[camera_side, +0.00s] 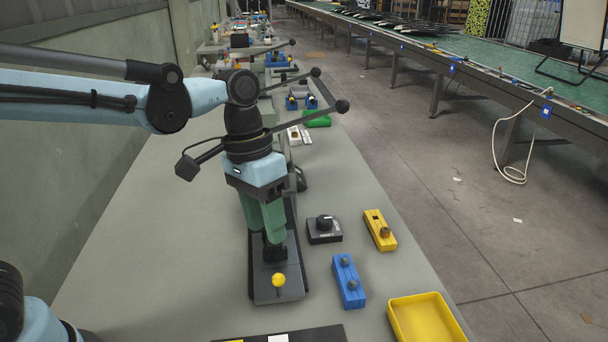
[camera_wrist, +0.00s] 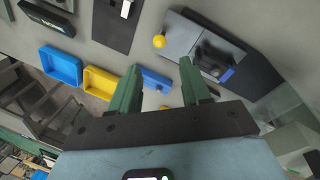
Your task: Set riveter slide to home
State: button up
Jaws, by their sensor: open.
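The riveter slide unit is a long dark base with a grey plate (camera_side: 280,290), lying lengthwise on the bench in the side view. A yellow ball knob (camera_side: 279,280) stands at its near end, and a black block (camera_side: 274,252) sits behind the knob. In the wrist view the yellow knob (camera_wrist: 159,41) and grey plate (camera_wrist: 178,36) lie beyond the fingertips. My gripper (camera_side: 267,234) points down over the base with green fingers, close to the black block; I cannot tell if they touch.
Right of the slide are a black knob box (camera_side: 324,231), a yellow block (camera_side: 380,231), a blue block (camera_side: 346,282) and a yellow tray (camera_side: 430,318). A blue tray (camera_wrist: 61,67) shows in the wrist view. The bench left of the slide is clear.

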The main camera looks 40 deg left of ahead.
aim_at(277, 274)
jog(key=f, duration=0.4)
jog(key=d+f, duration=0.1)
jog(key=f, duration=0.3)
jog(key=d+f, duration=0.1)
jog(key=f, duration=0.3)
jog(key=shift+s+d, duration=0.2)
grip_shut()
